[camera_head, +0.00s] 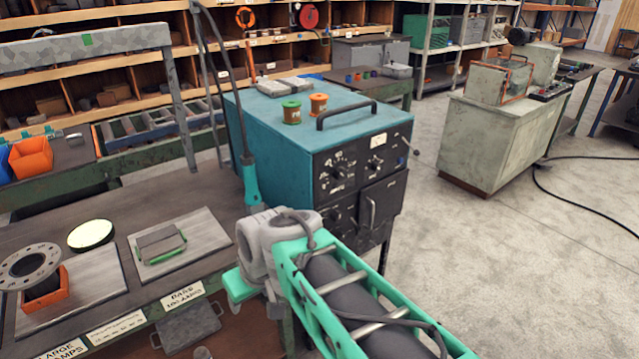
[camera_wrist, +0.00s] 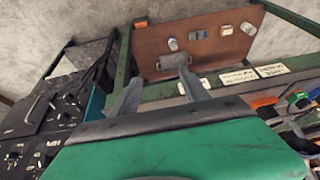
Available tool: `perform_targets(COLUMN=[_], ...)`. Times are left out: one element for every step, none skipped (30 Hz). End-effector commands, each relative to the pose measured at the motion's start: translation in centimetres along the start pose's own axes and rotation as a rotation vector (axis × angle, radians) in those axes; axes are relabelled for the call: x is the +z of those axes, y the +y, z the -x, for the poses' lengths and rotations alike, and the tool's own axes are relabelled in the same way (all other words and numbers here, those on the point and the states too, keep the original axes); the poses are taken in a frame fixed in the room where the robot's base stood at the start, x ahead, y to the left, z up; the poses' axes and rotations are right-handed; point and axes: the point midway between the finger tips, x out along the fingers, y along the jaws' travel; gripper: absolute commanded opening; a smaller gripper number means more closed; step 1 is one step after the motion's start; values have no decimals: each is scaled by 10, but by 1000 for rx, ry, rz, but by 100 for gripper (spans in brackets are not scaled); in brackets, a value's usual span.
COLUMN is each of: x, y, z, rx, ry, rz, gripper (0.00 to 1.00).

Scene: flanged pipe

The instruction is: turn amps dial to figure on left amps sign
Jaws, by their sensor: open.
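The blue welding machine (camera_head: 270,125) has a black front panel with an upper dial (camera_head: 340,171) ringed by small figures. White lettering below it may read AMPS, too small to be sure. A second dial (camera_head: 335,215) sits lower, partly behind my arm. The left amps sign (camera_head: 62,350) is on the workbench's front edge, cut off by the frame; its figure is unreadable. The right sign (camera_head: 183,296) seems to read 100 AMPS. In the wrist view, my gripper (camera_wrist: 160,90) is open and empty, fingers apart, with the black panel (camera_wrist: 60,115) to its left.
The workbench (camera_head: 150,205) holds a flanged pipe (camera_head: 30,265), a round pale disc (camera_head: 90,235) and a metal plate (camera_head: 172,250). Two spools (camera_head: 318,104) stand on the machine near its handle (camera_head: 347,113). Open floor (camera_head: 480,270) lies to the right.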

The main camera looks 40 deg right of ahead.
Motion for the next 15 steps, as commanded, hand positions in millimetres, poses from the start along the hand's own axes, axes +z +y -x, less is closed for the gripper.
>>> perform_targets(x=[-29,-52,-80,-101,-119,-138,-148,-154,-157,-155,-150,-142,-134,-125,-115], y=[23,38,63,86,112,150,180,211,252,279,305,335,355,373,391], z=[-20,-30,-42,-50,-57,-63,-65,-66,-63,-58,-53,-45,-39,-33,-24], rx=[-24,-44,-71,-88,-104,-117,-122,-123,-116,-107,-95,-77,-62,-47,-28], ry=[56,107,186,253,324,426,506,587,693,766,834,918,974,1025,1082], rz=[-2,6,15,19,21,19,15,9,-3,-11,-20,-33,-43,-51,-60], gripper=[59,59,59,59,59,59,59,59,59,59,59,59,59,59,59])
